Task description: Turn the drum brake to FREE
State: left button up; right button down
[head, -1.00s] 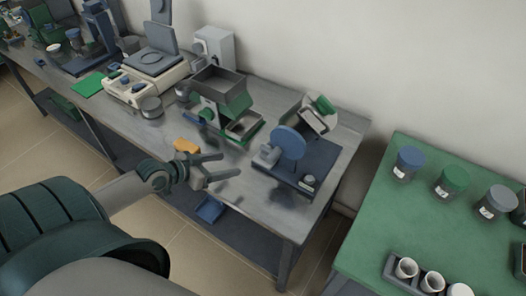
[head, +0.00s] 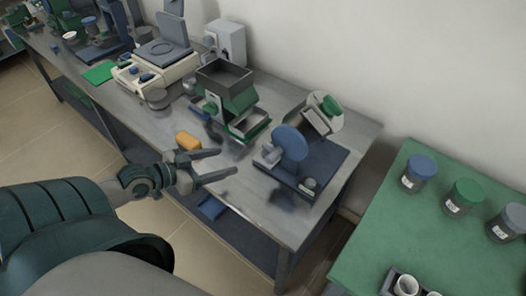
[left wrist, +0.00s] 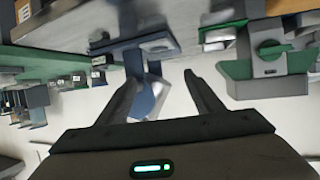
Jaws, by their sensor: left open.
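The drum machine stands near the right end of the steel bench. It has a dark blue base (head: 329,164), an upright blue disc (head: 290,143), a pale grey block beside the disc, and a tilted drum with a green cap (head: 330,106). A small grey knob (head: 309,184) sits at the base's front corner; I cannot read any marking or tell which part is the brake. My left gripper (head: 228,162) is open and empty, left of the machine and apart from it. In the left wrist view the blue disc (left wrist: 148,99) shows between the open fingers. My right gripper is not in view.
An orange block (head: 188,141) lies on the bench near my left gripper. A green-and-grey hopper machine (head: 224,76) stands behind it. A cream balance (head: 157,72) is farther left. A green table (head: 385,240) with lidded jars is at the right, across a gap.

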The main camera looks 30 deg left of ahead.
aim_at(268, 151)
pick_arm(q)
jog(key=p+x, duration=0.3)
jog(key=x, duration=1.2)
jog(key=shift+w+d, duration=0.1)
jog(key=shift+w, duration=0.15)
jog(key=shift+x, duration=0.8)
jog(key=shift+f, duration=0.15)
jog(key=shift+c, duration=0.2)
